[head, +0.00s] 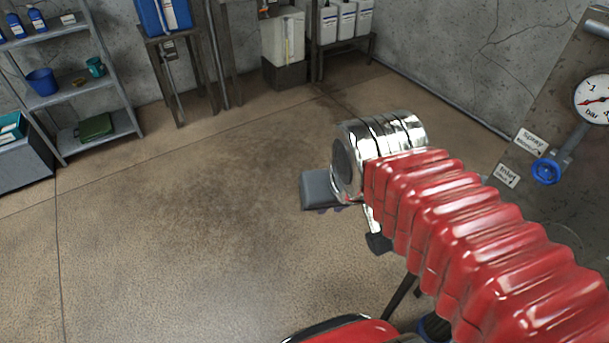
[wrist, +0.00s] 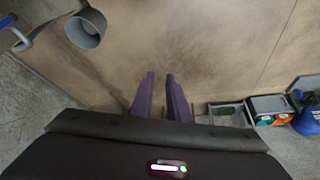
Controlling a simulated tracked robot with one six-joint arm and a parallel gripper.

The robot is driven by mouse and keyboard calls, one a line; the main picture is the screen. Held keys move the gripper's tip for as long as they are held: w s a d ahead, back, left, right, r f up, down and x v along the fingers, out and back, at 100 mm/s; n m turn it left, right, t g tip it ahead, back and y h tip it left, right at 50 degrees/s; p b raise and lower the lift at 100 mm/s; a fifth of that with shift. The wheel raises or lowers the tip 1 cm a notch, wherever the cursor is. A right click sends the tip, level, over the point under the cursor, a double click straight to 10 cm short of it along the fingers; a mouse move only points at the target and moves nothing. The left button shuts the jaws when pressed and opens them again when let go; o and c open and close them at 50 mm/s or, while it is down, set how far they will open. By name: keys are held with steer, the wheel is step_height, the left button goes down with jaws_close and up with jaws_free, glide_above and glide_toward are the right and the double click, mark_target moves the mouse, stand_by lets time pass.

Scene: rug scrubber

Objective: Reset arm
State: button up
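My gripper (wrist: 160,76) shows two purple fingers in the wrist view. They stand apart with a gap between them, and nothing is held in the gap. Bare brown floor (wrist: 185,45) lies beyond the fingertips. In the head view my red ribbed arm reaches in from the lower right to a chrome wrist joint over the floor.
A metal shelf (head: 103,127) with bottles and a blue bucket (head: 42,82) stands at the left. White canisters (head: 327,25) are at the back. A gauge (head: 596,98) and a blue valve wheel (head: 546,171) are close at the right. The middle floor (head: 170,210) is clear.

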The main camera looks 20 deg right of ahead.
steer(key=shift+s+a+r+n+y, duration=0.15)
steer(key=shift+s+a+n, duration=0.1)
steer(key=shift+a+n, duration=0.35)
steer(key=shift+s+a+n+y, duration=0.2)
steer(key=shift+a+n, duration=0.2)
steer(key=shift+a, duration=0.25)
steer(key=shift+d, duration=0.1)
